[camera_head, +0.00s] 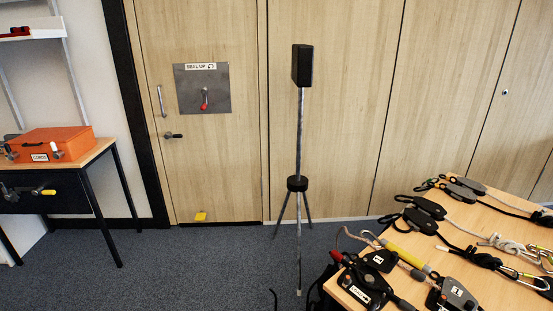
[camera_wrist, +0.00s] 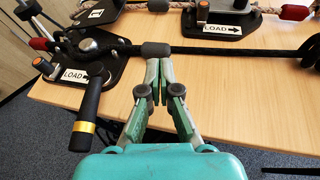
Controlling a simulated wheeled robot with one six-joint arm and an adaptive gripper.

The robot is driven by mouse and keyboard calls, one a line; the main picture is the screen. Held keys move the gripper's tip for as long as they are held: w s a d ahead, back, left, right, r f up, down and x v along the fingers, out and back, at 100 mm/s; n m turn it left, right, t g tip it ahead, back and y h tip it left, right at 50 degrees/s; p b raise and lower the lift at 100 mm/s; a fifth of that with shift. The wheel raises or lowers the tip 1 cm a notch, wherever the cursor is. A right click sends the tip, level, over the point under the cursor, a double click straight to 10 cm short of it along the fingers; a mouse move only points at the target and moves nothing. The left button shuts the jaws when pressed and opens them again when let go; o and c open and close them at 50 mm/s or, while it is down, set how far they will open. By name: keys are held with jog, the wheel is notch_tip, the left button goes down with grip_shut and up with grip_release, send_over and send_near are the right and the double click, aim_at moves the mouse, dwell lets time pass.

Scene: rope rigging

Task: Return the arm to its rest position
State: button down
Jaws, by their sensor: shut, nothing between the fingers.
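My gripper (camera_wrist: 158,66) shows in the wrist view, teal with grey joints. Its two fingers meet at the tips and hold nothing. The fingertips appear just below a dark grey cylindrical piece on a black rod in the picture; I cannot tell whether they touch it. The wooden table (camera_wrist: 230,107) lies beneath and beyond the fingers. A black rigging device (camera_wrist: 68,72) with a LOAD label and a black handle with a gold band is left of the gripper. In the head view, neither my arm nor my gripper is clearly visible.
In the head view, the rigging table (camera_head: 450,257) holds several devices and ropes at right. A tripod stand (camera_head: 297,184) stands in the middle. An orange case (camera_head: 52,144) sits on a side table at left. Carpet before the door (camera_head: 200,130) is clear except a small yellow wedge (camera_head: 201,216).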

jog(key=s+a+f+m+t+y, duration=0.1)
jog(key=s+a+f+m+y, duration=0.1)
jog(key=s+a+m, duration=0.4)
jog(key=s+a+f+m+y, duration=0.1)
jog(key=s+a+m+y, duration=0.15)
jog(key=s, duration=0.65)
jog(key=s+a+f+m+t+y, duration=0.1)
jog(key=s+a+f+m+y, duration=0.15)
jog(key=s+a, duration=0.35)
jog(key=s+a+r+m, duration=0.2)
jog(key=s+r+m, duration=0.4)
jog(key=s+m, duration=0.2)
jog(key=s+a+r+m+t+y, duration=0.1)
jog(key=s+a+r+m, duration=0.1)
jog(key=s+r+m, duration=0.5)
jog(key=s+m, duration=0.1)
jog(key=s, duration=0.4)
jog(key=shift+m+y, duration=0.3)
